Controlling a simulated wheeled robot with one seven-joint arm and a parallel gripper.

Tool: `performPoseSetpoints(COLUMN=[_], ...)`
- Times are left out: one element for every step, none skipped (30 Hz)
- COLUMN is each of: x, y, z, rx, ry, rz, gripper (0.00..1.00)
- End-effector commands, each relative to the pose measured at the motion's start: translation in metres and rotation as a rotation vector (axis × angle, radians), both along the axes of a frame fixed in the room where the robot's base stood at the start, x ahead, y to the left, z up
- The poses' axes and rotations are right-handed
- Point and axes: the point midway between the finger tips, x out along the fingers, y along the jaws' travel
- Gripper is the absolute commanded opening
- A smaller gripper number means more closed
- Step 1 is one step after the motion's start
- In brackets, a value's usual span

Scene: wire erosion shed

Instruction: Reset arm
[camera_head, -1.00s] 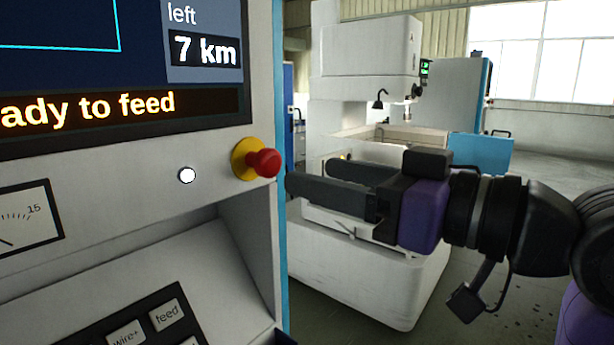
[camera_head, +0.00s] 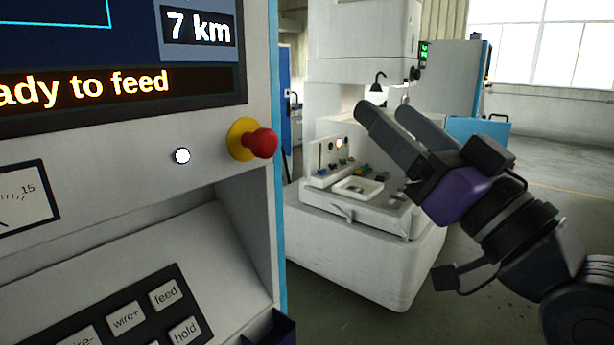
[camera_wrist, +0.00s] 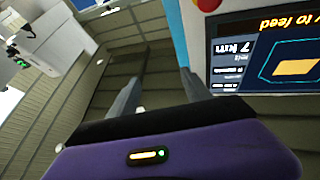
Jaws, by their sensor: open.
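My gripper (camera_head: 385,117) is in the right half of the head view, raised and pointing up and to the left. Its two dark fingers are apart with nothing between them. It is clear of the control cabinet and in front of the white machine in the picture. In the wrist view my gripper (camera_wrist: 158,88) shows two grey fingers spread apart, with only the ribbed wall behind them.
The control cabinet (camera_head: 100,190) fills the left, with a red emergency knob (camera_head: 262,143), a screen (camera_head: 110,95) and a keypad (camera_head: 145,320). A white machine (camera_head: 365,245) stands behind my arm. Open floor (camera_head: 530,205) lies at the right.

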Motion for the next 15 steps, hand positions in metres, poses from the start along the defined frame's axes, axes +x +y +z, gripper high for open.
performPoseSetpoints(x=[0.002, 0.002, 0.002, 0.002, 0.001, -0.001, -0.003, -0.005, -0.009, -0.012, -0.015, -0.021, -0.025, -0.03, -0.037], y=[-0.009, -0.015, -0.023, -0.029, -0.035, -0.042, -0.047, -0.052, -0.059, -0.063, -0.067, -0.073, -0.076, -0.08, -0.084], z=[-0.016, -0.023, -0.035, -0.045, -0.055, -0.069, -0.079, -0.089, -0.102, -0.113, -0.124, -0.138, -0.148, -0.158, -0.171], rx=[0.03, 0.048, 0.07, 0.085, 0.099, 0.115, 0.125, 0.134, 0.145, 0.15, 0.154, 0.158, 0.159, 0.16, 0.158], ry=[0.007, 0.007, 0.008, 0.01, 0.012, 0.016, 0.019, 0.022, 0.026, 0.03, 0.035, 0.043, 0.047, 0.053, 0.06], rz=[-0.032, -0.054, -0.084, -0.109, -0.132, -0.163, -0.187, -0.209, -0.238, -0.261, -0.281, -0.309, -0.33, -0.349, -0.374], gripper=[0.57, 0.57, 0.57, 0.57, 0.57, 0.57, 0.57, 0.57, 0.57, 0.57, 0.57, 0.57, 0.57, 0.57, 0.57])
